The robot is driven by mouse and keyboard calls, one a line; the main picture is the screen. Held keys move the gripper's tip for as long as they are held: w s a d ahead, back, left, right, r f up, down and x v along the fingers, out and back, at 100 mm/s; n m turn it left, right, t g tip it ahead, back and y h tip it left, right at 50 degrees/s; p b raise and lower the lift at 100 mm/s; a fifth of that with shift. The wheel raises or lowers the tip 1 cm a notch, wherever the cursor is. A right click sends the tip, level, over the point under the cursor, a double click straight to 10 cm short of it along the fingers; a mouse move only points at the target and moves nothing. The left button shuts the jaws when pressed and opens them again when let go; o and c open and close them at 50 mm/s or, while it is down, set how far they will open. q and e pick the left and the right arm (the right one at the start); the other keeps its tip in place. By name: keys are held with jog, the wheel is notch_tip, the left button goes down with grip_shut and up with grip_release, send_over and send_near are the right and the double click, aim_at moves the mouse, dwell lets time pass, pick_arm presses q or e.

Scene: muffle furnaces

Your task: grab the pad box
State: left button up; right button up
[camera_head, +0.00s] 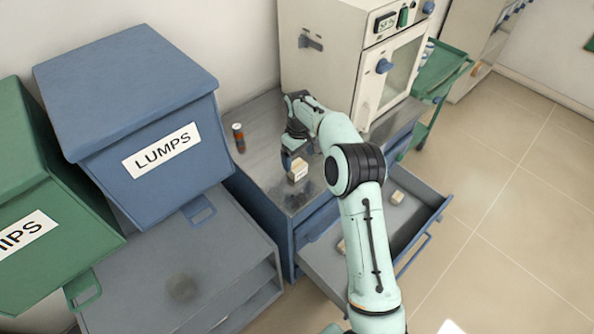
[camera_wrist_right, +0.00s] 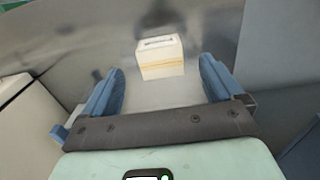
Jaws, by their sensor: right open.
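The pad box, a small cream box with a tan band and a dark marking on top, stands on the grey metal cabinet top; it shows in the head view (camera_head: 298,170) and in the right wrist view (camera_wrist_right: 160,56). My right gripper (camera_head: 290,150) is close to the box in the head view. In the wrist view its two blue fingers (camera_wrist_right: 162,80) are spread wide and empty, with the box just beyond and roughly between the fingertips. My left gripper is not in view.
A dark red-brown bottle (camera_head: 239,138) stands left of the box. An open drawer (camera_head: 400,215) with small boxes juts out below my right arm. The blue LUMPS bin (camera_head: 130,95) is at left.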

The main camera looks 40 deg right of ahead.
aim_at(298, 166)
jog(key=shift+w+f, duration=0.15)
jog(key=shift+f, duration=0.5)
notch_tip(298, 166, down, 5)
jog(key=shift+f, duration=0.1)
jog(key=shift+c, duration=0.3)
jog(key=c, duration=1)
